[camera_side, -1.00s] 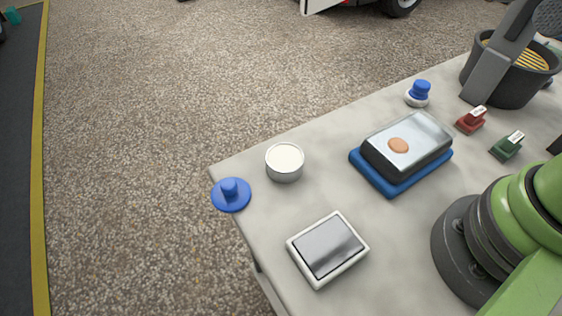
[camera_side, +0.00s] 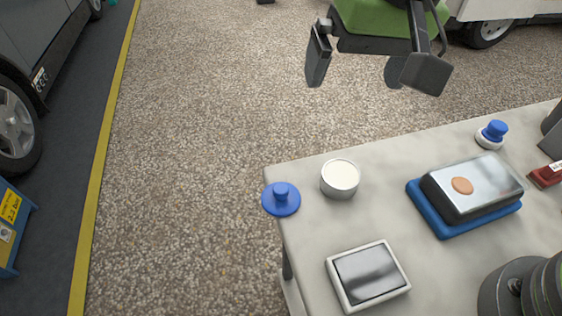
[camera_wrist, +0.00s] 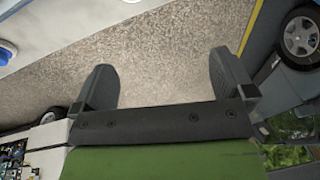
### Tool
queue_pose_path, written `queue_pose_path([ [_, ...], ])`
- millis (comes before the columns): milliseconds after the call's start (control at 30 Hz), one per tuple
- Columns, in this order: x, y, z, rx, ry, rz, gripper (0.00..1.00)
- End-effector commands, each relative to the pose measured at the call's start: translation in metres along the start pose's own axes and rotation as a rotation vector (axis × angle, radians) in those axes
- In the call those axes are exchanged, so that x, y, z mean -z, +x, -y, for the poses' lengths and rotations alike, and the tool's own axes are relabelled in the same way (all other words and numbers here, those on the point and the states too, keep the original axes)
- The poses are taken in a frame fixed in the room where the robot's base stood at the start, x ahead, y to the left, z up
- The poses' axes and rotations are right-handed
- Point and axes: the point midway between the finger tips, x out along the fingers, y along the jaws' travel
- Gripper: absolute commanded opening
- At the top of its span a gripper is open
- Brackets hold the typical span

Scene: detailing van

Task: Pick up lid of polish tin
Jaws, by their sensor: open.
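The lid (camera_side: 281,202) is a flat blue disc with a knob on top. It lies at the left corner of the worktop in the side view, partly over the edge. The polish tin (camera_side: 340,180), a round silvery tin with a pale top, stands just right of it, apart from it. My gripper (camera_side: 370,66) is open and empty, high at the top of the side view, well away from the lid. Its two spread fingers also show in the wrist view (camera_wrist: 163,72), with nothing between them. A cut-off blue shape at the wrist view's left edge may be the lid.
A silver-topped block (camera_side: 473,186) rests on a blue tray (camera_side: 445,230) at right. A white-framed dark pad (camera_side: 370,276) lies in front. A small blue-capped item (camera_side: 492,134) stands behind. Gravel ground (camera_side: 200,120) lies beyond the worktop (camera_side: 310,230).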

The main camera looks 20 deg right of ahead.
Motion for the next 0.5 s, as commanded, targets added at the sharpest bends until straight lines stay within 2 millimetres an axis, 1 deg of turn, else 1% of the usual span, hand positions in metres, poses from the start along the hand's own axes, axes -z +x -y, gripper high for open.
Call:
queue_pose_path([
  [33, -0.006, 0.025, 0.016, -0.023, -0.029, 0.024, 1.00],
  [100, -0.013, 0.052, 0.034, -0.048, -0.057, 0.040, 1.00],
  [200, -0.026, 0.086, 0.053, -0.079, -0.089, 0.057, 1.00],
  [300, -0.037, 0.109, 0.064, -0.099, -0.111, 0.065, 1.00],
  [400, -0.044, 0.121, 0.068, -0.109, -0.120, 0.069, 1.00],
  [500, -0.046, 0.135, 0.068, -0.114, -0.123, 0.071, 1.00],
])
